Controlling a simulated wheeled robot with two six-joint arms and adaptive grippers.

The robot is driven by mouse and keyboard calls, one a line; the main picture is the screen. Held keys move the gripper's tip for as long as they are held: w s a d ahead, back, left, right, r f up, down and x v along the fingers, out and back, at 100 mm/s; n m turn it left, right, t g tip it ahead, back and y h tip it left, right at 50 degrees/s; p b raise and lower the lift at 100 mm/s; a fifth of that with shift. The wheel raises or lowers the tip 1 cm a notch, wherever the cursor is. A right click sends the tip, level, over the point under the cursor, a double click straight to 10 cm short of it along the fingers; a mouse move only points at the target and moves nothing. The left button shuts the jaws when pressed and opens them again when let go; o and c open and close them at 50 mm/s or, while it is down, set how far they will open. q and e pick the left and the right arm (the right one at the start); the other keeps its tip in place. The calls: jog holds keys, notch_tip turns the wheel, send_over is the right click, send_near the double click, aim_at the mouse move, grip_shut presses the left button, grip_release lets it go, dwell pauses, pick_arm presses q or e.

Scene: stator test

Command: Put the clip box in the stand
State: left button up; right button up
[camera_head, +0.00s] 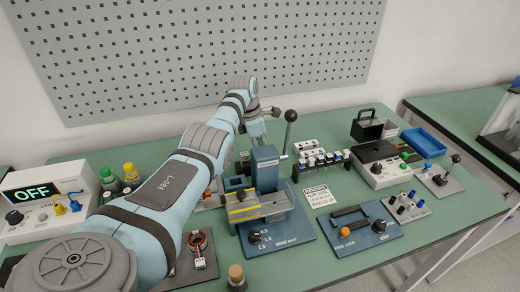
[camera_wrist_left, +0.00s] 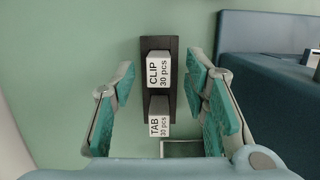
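In the left wrist view a white box labelled CLIP 30 pcs (camera_wrist_left: 159,70) sits in the upper part of a narrow black stand (camera_wrist_left: 158,44). A white box labelled TAB 30 pcs (camera_wrist_left: 159,118) sits below it in the same stand. My left gripper (camera_wrist_left: 160,78) is open, with its teal finger pads on either side of the clip box and a gap at each side. In the head view my left gripper (camera_head: 256,122) is behind the blue press, and the boxes and stand cannot be made out there. My right gripper is not in view.
A blue press (camera_head: 264,168) with a black-knobbed lever stands in front of my left gripper. A power unit reading OFF (camera_head: 38,205) is at the left. A blue tray (camera_head: 426,142) lies at the right.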

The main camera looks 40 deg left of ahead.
pick_arm(q)
jog(key=v, duration=1.2)
jog(key=shift+a, duration=0.1)
dwell(0.4)
